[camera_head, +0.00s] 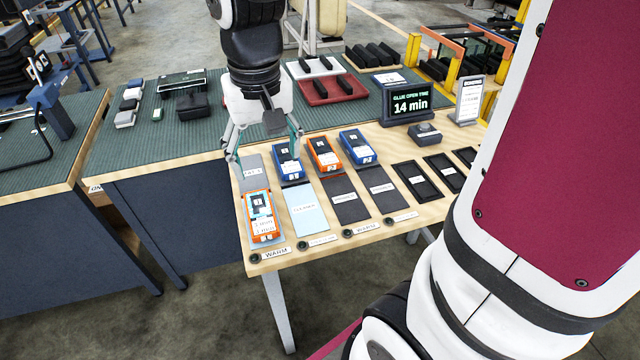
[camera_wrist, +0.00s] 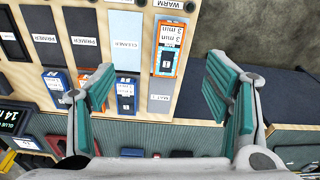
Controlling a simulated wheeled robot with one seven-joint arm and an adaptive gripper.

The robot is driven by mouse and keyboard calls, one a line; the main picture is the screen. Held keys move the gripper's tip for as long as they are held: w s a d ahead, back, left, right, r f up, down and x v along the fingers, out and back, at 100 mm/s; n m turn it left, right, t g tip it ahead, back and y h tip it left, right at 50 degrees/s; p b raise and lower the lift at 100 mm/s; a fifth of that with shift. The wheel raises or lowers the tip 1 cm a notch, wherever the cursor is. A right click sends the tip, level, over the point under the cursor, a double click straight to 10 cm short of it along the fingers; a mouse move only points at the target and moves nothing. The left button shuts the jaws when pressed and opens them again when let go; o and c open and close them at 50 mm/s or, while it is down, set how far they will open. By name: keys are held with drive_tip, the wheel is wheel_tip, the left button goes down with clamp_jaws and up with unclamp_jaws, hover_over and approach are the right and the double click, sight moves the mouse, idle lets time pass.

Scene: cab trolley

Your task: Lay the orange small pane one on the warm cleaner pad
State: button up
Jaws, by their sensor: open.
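The orange small pane one (camera_head: 258,206) lies flat on a light blue pad (camera_head: 266,240) in the leftmost column, behind the leftmost WARM label. In the wrist view the orange pane (camera_wrist: 170,46) shows label side up with pale blue around it. Most of that pad is hidden under the pane, so its own wording cannot be read. My gripper (camera_head: 265,148) is open and empty, above the table's back edge near the grey mat 1 (camera_head: 251,172). In the wrist view its fingers (camera_wrist: 157,88) stand wide apart, clear of the pane.
A bare light blue cleaner pad (camera_head: 306,208) and dark primer pads (camera_head: 345,199) lie to the right. Behind them are a blue pane (camera_head: 289,162), an orange pane (camera_head: 323,156) and another blue pane (camera_head: 357,147). A glue timer display (camera_head: 408,104) stands at the back right.

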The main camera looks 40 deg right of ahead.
drive_tip(key=s+r+n+t, duration=0.1)
drive_tip(key=s+r, duration=0.1)
drive_tip(key=s, duration=0.6)
drive_tip(key=s+r+n+t, duration=0.1)
drive_tip(key=s+r, duration=0.1)
drive_tip(key=s, duration=0.7)
drive_tip(key=shift+r, duration=0.3)
drive_tip(key=shift+t, duration=0.5)
wheel_tip(320, 180, up, 5)
drive_tip(key=p, duration=0.4)
